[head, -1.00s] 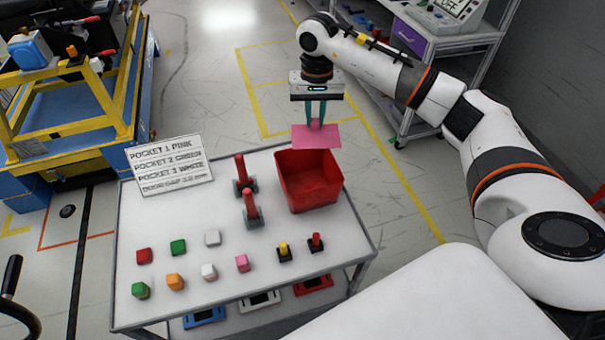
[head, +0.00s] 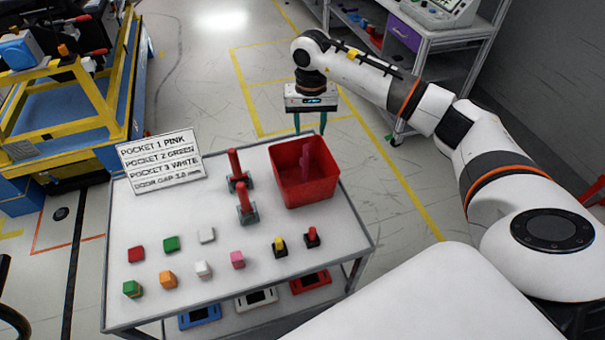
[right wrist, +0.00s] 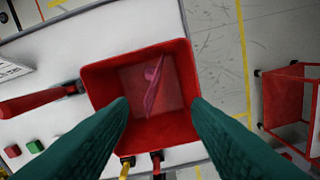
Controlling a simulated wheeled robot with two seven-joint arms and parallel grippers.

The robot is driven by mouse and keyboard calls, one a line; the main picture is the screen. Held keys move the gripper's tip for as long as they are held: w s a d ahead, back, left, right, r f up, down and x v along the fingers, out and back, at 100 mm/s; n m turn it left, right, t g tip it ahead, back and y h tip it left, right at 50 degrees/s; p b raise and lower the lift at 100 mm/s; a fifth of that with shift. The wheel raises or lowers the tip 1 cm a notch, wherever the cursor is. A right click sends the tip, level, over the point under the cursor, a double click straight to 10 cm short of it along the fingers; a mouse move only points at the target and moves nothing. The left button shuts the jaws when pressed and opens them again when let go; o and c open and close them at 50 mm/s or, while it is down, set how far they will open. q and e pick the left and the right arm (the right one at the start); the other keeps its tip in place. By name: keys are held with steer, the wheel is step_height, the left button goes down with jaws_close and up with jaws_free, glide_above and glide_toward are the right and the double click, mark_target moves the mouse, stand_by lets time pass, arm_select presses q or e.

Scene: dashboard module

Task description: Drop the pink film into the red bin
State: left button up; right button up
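The red bin (head: 306,188) stands at the back right corner of the white table. The pink film (right wrist: 154,85) lies inside the bin, crumpled or folded, as the right wrist view shows; in the head view a bit of the film (head: 307,160) shows against the bin's inner wall. My right gripper (head: 310,130) is above the bin's back edge with its two green fingers spread apart and nothing between them. In the right wrist view the open fingers (right wrist: 160,120) frame the bin (right wrist: 140,130). My left gripper is not in view.
On the white table (head: 190,220) are two red-handled clamps (head: 243,205), several coloured cubes (head: 170,244) and a sign (head: 162,163). Two small push-button pieces (head: 312,237) sit at the front right. A yellow-framed cart (head: 75,110) is at the left.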

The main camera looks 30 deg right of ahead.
steer(key=shift+r, duration=0.1)
step_height(320, 180, up, 12)
steer(key=b, duration=0.3)
stand_by(0.7)
